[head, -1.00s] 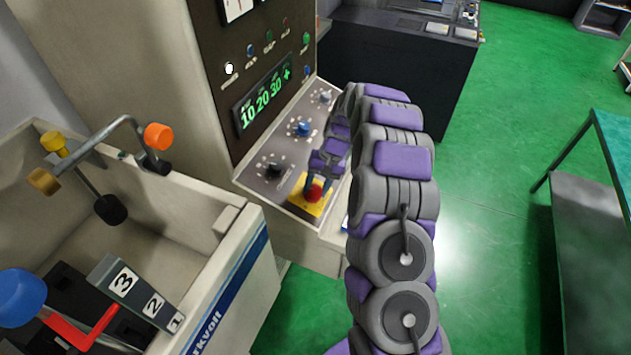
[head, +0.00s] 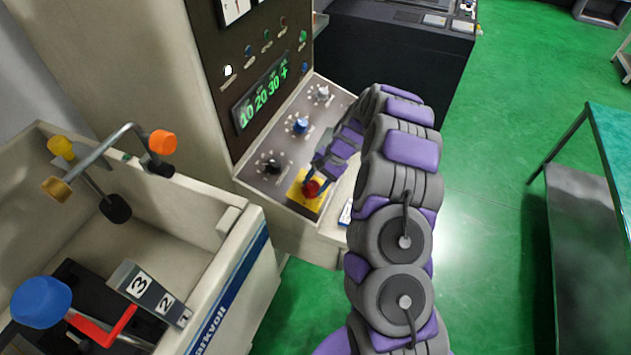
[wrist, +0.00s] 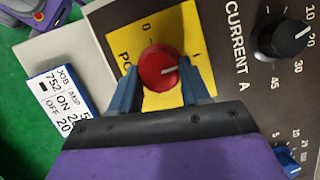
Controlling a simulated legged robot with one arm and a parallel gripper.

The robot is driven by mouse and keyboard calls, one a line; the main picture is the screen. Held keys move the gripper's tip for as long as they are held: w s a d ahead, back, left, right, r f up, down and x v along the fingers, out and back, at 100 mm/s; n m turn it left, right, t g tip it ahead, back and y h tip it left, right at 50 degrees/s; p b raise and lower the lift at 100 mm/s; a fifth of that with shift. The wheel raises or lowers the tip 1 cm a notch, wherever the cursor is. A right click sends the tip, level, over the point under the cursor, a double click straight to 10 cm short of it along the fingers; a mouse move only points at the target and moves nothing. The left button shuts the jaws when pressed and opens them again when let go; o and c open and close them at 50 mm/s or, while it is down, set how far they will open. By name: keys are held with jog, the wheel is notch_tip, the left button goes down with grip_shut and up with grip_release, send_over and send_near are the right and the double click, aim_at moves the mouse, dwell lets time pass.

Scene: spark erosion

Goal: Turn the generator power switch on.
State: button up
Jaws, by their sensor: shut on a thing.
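The generator power switch is a red round knob (wrist: 160,68) on a yellow plate (wrist: 190,95) marked 0 and I. It also shows in the head view as a red knob (head: 311,188) at the panel's near corner. My gripper (wrist: 165,85) is shut on the red knob, with one blue finger on each side. In the wrist view the knob's white pointer line points right, to the I side and away from the 0 at the upper left. The fingers partly hide the plate's lettering.
A black knob (head: 271,166), a blue knob (head: 301,125) and a grey knob (head: 323,92) line the sloping panel. A lit display (head: 263,100) is above. An open tank (head: 235,240) stands at left, and a small card (wrist: 60,98) lies beside the plate.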

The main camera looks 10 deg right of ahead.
jog(key=o, duration=1.1)
jog(key=shift+c, duration=0.2)
jog(key=s+v, duration=0.1)
jog(key=v, duration=1.6)
jog(key=shift+w+d, duration=0.2)
jog(key=shift+w, duration=0.35)
jog(key=shift+r, duration=0.1)
